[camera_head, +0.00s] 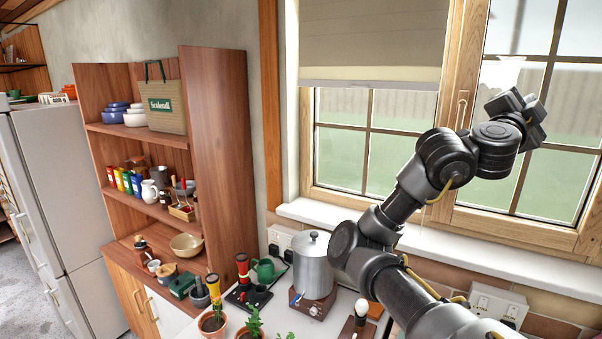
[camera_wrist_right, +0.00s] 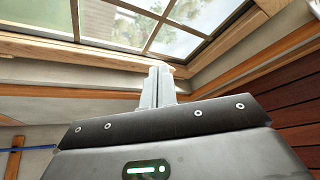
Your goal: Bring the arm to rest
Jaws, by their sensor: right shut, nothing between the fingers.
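My right arm (camera_head: 408,198) rises from the lower right of the head view and bends up in front of the window. My right gripper (camera_head: 518,100) is at its upper end, raised high before the glass. In the right wrist view the fingers of this gripper (camera_wrist_right: 158,86) stand together, shut with nothing between them, and point toward the window. My left gripper is not in the head view.
The window (camera_head: 385,110) and its sill (camera_head: 480,232) are close behind my arm. A wooden shelf unit (camera_head: 222,130) and a fridge (camera_head: 62,180) are left.

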